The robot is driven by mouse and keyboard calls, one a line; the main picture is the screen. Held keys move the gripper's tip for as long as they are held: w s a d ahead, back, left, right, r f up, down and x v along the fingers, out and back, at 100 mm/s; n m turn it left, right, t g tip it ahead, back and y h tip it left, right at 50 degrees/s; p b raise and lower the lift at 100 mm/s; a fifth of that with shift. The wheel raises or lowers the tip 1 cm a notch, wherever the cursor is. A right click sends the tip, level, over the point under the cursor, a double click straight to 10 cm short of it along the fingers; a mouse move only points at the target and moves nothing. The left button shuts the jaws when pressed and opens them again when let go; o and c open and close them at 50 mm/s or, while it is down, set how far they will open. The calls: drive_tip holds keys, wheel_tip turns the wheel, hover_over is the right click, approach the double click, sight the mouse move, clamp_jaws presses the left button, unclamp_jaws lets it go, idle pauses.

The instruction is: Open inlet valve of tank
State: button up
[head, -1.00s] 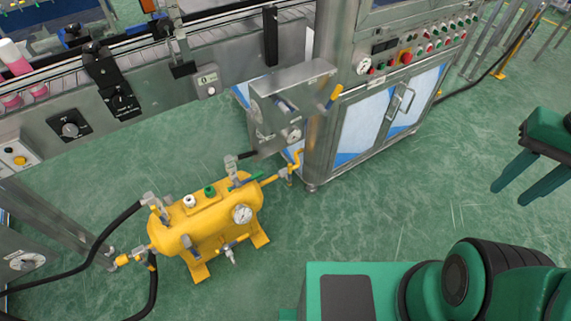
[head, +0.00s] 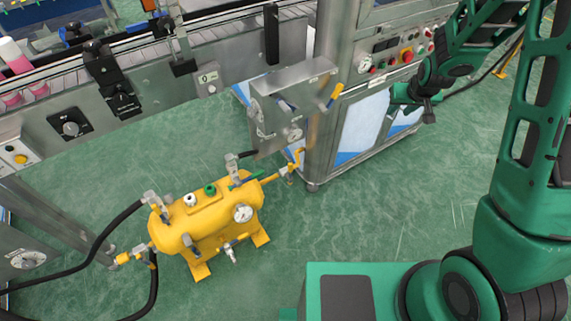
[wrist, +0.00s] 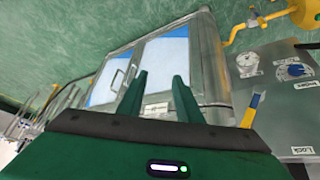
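The yellow tank (head: 205,222) stands on the floor at the lower left in the head view, with a round gauge (head: 242,213) on its side. No label shows which valve is the inlet. My gripper is raised in front of the machine's cabinet, right of and apart from the tank. In the wrist view my gripper (wrist: 159,78) has two green fingers apart with nothing between them.
A steel box (head: 290,85) with a yellow-handled lever (head: 335,95) hangs between tank and gripper. The cabinet (head: 360,130) stands behind my gripper. Black hoses (head: 95,250) run left of the tank. The conveyor (head: 150,60) is at the back. Floor right of the tank is clear.

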drive_tip(key=w+a+f+n+t+y, duration=0.1)
drive_tip(key=w+a+f+n+t, duration=0.1)
drive_tip(key=w+a+f, duration=0.5)
drive_tip(key=n+t+y, duration=0.3)
drive_tip(key=n+y, duration=0.1)
drive_tip(key=y, duration=0.1)
hover_over(292, 167)
drive_tip(key=w+d, duration=0.1)
drive_tip(key=d, duration=0.7)
wheel_tip(292, 167, down, 21)
drive_tip(key=s+a+f+n+y, duration=0.1)
drive_tip(key=s+a+f+y, duration=0.1)
drive_tip(key=s+a+f, duration=0.5)
drive_tip(key=x, duration=0.3)
drive_tip(key=d+x, duration=0.1)
drive_tip(key=x, duration=0.3)
drive_tip(key=w+x, duration=0.1)
drive_tip(key=x, duration=0.3)
drive_tip(key=shift+d+f, duration=0.15)
drive_tip(key=shift+d, duration=0.25)
drive_tip(key=shift+c, duration=0.3)
